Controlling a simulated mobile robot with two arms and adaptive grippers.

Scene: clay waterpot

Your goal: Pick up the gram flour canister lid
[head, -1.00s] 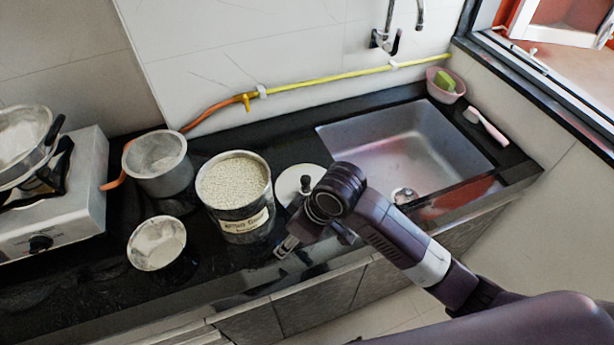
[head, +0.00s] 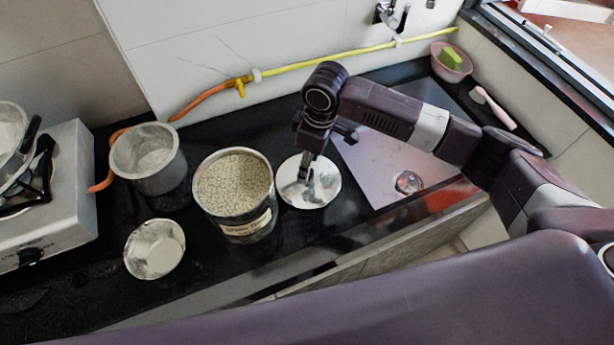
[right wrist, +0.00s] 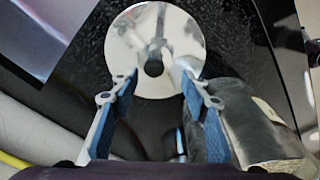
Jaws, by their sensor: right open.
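In the right wrist view the lid (right wrist: 130,30) is ahead of the fingers. My left gripper is not in view.
The sink (head: 372,180) is right of the lid. A pink bowl (head: 451,72) and brush (head: 495,108) are at the back right.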

